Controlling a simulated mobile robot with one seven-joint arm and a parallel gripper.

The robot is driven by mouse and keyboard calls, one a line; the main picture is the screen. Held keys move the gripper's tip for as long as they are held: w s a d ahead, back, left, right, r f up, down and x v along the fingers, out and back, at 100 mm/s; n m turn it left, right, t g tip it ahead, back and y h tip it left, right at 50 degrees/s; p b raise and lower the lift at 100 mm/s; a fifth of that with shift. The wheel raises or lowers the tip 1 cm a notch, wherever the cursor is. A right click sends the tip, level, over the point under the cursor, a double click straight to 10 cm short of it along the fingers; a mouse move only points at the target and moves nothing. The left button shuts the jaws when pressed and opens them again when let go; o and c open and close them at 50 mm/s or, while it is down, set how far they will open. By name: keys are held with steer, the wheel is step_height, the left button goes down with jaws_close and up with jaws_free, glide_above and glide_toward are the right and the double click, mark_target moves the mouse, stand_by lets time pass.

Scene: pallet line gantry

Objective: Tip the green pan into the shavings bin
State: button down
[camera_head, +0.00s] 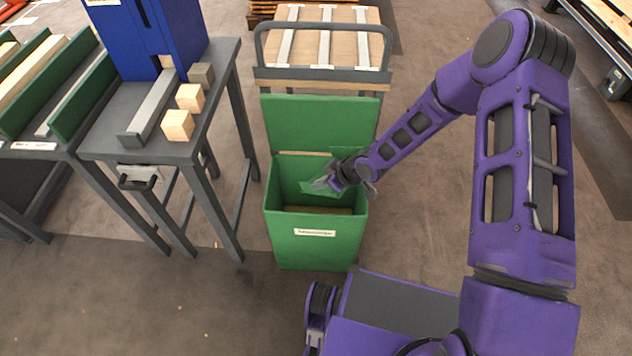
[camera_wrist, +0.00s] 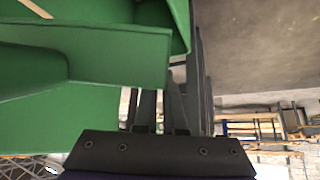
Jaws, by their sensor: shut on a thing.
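The green shavings bin (camera_head: 315,250) stands on the floor in the middle of the head view, with a white label on its front. Its lid (camera_head: 320,123) is raised at the back. My gripper (camera_head: 333,182) is over the bin's opening, toward its right side, and is shut on the green pan (camera_head: 311,187). The pan is tilted within the outline of the opening and is partly hidden by my gripper. In the wrist view the pan (camera_wrist: 100,52) fills the upper left, beside my gripper's fingers (camera_wrist: 160,108). The pan's contents cannot be made out.
A grey table (camera_head: 102,146) with a blue machine (camera_head: 150,35), a metal bar and wooden blocks stands left of the bin. A cart (camera_head: 323,75) with boards stands behind the bin. The floor between table and bin is clear.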

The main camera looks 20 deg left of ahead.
mark_target(339, 196)
steer(key=shift+s+d+f+t+y+b, duration=0.2)
steer(key=shift+d+f+t+y+b, duration=0.1)
steer(key=shift+d+y+b, duration=0.45)
steer(key=shift+s+d+f+t+y+b, duration=0.25)
steer(key=shift+d+y+b, duration=0.25)
steer(key=shift+y, duration=0.35)
steer(key=shift+f+b, duration=0.15)
steer(key=shift+b, duration=0.15)
steer(key=shift+d+f+y+b, duration=0.35)
steer(key=shift+y+b, duration=0.55)
steer(key=shift+b, duration=0.3)
steer(key=shift+d+f+t+b, duration=0.15)
steer(key=shift+d+t+b, duration=0.05)
steer(key=shift+t+b, duration=0.1)
steer(key=shift+s+y, duration=0.1)
steer(key=shift+y, duration=0.3)
steer(key=shift+r+p, duration=1.8)
steer(key=shift+r, duration=1.25)
